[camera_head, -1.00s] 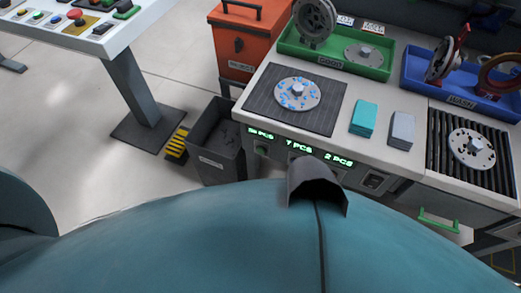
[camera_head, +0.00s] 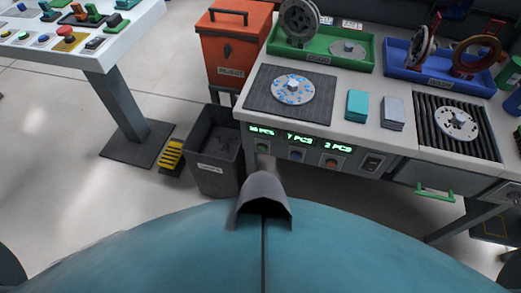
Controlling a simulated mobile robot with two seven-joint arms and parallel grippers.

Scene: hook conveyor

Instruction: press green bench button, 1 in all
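The bench (camera_head: 400,140) has a row of small round buttons on its front face. The green button (camera_head: 262,148) is leftmost, under a display reading about 10 PCS; the number is hard to read. A blue button (camera_head: 296,155) sits under a 7 PCS display. An orange-red button (camera_head: 331,163) sits under a 2 PCS display. The green button is small and partly shaded, close above my body's grey hood. Neither of my grippers is in view.
A dark bin (camera_head: 216,150) stands left of the bench's front, below an orange bin (camera_head: 234,45). A white control console (camera_head: 130,30) with buttons and levers is at the upper left. A green tray (camera_head: 355,62) and a blue tray (camera_head: 400,72) lie on the bench.

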